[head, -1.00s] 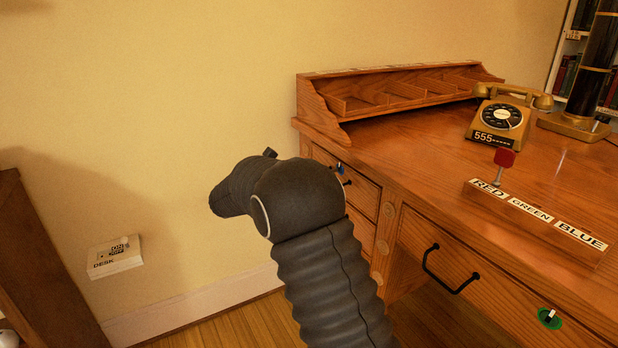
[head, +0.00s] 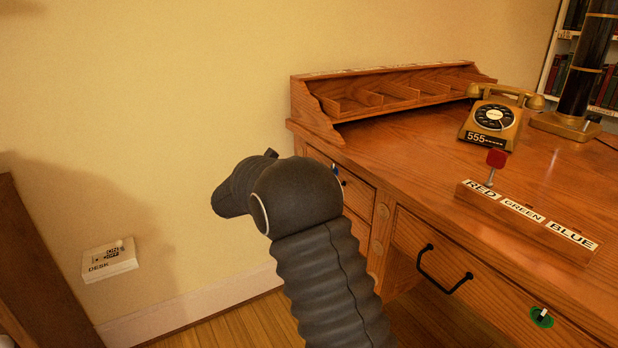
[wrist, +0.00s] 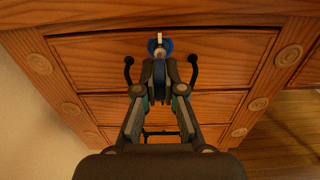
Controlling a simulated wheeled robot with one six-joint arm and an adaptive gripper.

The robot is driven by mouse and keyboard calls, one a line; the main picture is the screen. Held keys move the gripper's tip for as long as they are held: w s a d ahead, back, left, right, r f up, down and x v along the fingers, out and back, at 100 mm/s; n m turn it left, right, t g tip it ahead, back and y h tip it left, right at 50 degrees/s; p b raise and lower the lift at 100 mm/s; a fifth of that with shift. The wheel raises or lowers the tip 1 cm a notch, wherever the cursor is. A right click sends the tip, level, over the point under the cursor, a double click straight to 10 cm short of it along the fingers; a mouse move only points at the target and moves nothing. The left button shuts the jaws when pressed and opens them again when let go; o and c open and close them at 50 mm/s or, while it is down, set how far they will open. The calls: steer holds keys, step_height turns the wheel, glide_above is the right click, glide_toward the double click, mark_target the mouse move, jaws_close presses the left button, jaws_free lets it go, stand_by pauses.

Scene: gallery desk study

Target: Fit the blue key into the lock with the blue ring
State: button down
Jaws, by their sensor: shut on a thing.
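My gripper (wrist: 160,85) is shut on the blue key (wrist: 159,72), whose blue head shows between the fingertips in the wrist view. The lock with the blue ring (wrist: 152,45) is on the top drawer front, directly beyond the fingertips, with a pale upright mark at its top. The key's front end overlaps the lock in this view; I cannot tell whether it is inside.
A key rack (head: 520,225) on the desk holds a red key (head: 496,158) at RED. A green-ringed lock (head: 541,317) is on the right drawer. A telephone (head: 493,117) stands behind.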

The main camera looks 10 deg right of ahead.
steer(key=shift+w+d, duration=0.15)
steer(key=shift+d, duration=0.4)
steer(key=c, duration=0.7)
jaws_free()
steer(key=shift+p, duration=0.55)
steer(key=shift+a, duration=0.15)
